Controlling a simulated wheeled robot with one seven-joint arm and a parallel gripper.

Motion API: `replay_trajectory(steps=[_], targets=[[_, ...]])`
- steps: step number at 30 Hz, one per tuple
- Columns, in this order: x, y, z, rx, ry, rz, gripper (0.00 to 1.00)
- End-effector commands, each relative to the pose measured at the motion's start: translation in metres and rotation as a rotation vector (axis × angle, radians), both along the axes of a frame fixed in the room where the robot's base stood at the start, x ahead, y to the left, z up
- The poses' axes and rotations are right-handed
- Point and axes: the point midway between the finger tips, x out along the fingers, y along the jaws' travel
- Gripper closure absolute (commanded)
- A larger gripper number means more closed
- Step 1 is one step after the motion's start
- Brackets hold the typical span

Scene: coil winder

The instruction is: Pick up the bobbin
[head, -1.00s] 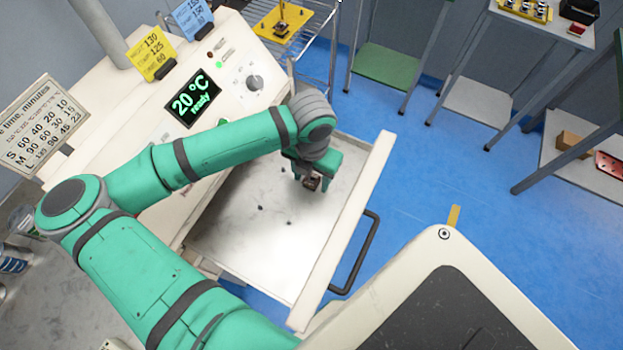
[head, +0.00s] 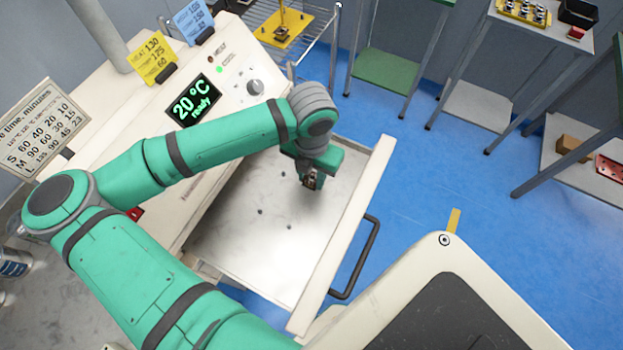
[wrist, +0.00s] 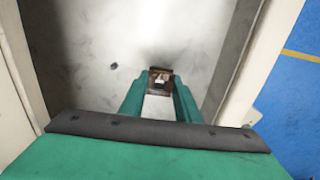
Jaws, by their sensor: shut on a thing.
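The bobbin (wrist: 161,80) is a small brown and dark piece with a pale middle, held between the fingertips of my gripper (wrist: 160,92) in the wrist view. In the head view my gripper (head: 312,180) points down over the open metal drawer (head: 262,250), and the bobbin shows as a small dark and brown piece at its tips. The gripper is shut on it. A shadow lies on the drawer floor near it. The fingers cover the bobbin's sides, and I cannot tell exactly how high it hangs above the floor.
The drawer's front wall (head: 350,225) with a black handle (head: 358,262) stands on the right. Several small dark spots lie on the drawer floor. The machine panel display (head: 193,101) reads 20 °C ready. A yellow plate (head: 284,27) sits on a wire rack behind.

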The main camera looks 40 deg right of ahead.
Motion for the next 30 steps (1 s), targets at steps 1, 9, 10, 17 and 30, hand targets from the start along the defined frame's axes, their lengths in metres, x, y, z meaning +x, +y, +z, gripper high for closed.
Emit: replay_trajectory(steps=[1, 9, 10, 17, 30], targets=[[-0.005, -0.003, 0.009, 0.0, -0.002, -0.005, 0.92], [-0.047, -0.024, 0.065, 0.0, -0.004, -0.009, 0.92], [-0.055, -0.028, 0.067, -0.001, -0.004, -0.012, 0.92], [-0.098, -0.05, 0.088, -0.001, -0.001, -0.007, 0.92], [-0.126, -0.063, 0.101, 0.0, 0.001, -0.001, 0.92]])
